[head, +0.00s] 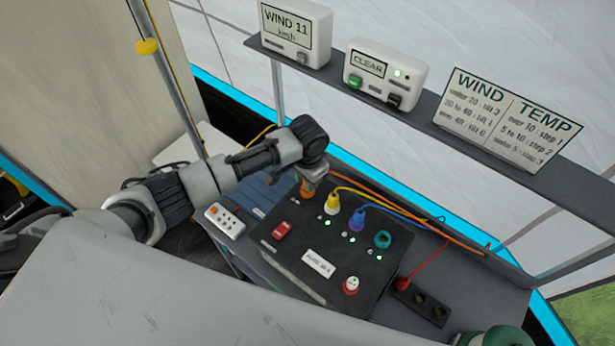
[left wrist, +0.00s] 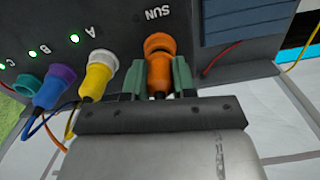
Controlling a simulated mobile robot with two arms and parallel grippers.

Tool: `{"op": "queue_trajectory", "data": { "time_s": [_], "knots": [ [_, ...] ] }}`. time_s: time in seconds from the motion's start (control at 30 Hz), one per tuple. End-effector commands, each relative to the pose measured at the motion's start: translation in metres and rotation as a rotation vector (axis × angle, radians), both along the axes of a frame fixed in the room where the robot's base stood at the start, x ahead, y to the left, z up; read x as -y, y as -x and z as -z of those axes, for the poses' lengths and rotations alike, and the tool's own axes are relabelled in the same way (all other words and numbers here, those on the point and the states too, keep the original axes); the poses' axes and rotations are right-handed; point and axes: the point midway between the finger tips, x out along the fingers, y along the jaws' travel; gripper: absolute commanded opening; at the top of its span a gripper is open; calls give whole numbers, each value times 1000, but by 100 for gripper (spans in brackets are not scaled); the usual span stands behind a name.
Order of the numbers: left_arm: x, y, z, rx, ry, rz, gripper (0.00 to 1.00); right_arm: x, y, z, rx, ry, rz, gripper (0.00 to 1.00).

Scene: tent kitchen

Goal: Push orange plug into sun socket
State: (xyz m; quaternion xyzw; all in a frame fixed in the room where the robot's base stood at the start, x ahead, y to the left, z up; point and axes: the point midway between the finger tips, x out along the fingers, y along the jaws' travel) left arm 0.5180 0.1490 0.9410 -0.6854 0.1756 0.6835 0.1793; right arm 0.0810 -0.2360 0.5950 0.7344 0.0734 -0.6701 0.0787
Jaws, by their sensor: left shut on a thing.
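The orange plug (left wrist: 159,70) is between the two green fingers of my left gripper (left wrist: 158,82), which is shut on it. In the head view the orange plug (head: 307,189) shows under my left gripper (head: 311,178), at the back left of the black box (head: 300,255). My right gripper is not in view.
A teal socket (head: 382,240), a red switch (head: 282,230) and a red-white knob (head: 351,286) are on the box. A shelf (head: 420,105) with displays hangs behind.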

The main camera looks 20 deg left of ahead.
Motion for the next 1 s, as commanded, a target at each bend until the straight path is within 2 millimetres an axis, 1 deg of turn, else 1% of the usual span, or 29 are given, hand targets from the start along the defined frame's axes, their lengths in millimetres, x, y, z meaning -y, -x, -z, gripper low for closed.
{"op": "queue_trajectory", "data": {
  "time_s": [0.43,0.47,0.6,0.63,0.9,1.0],
  "knots": [
    [0,0,10,0,0,-1,3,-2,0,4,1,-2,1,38],
    [0,0,9,0,0,-1,30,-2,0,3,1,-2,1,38],
    [0,0,9,0,0,0,52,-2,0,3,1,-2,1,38],
    [0,0,9,0,0,0,56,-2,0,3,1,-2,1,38],
    [0,0,8,0,0,0,56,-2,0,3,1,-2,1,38],
    [0,-1,2,1,0,0,56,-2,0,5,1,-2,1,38]
  ]
}}
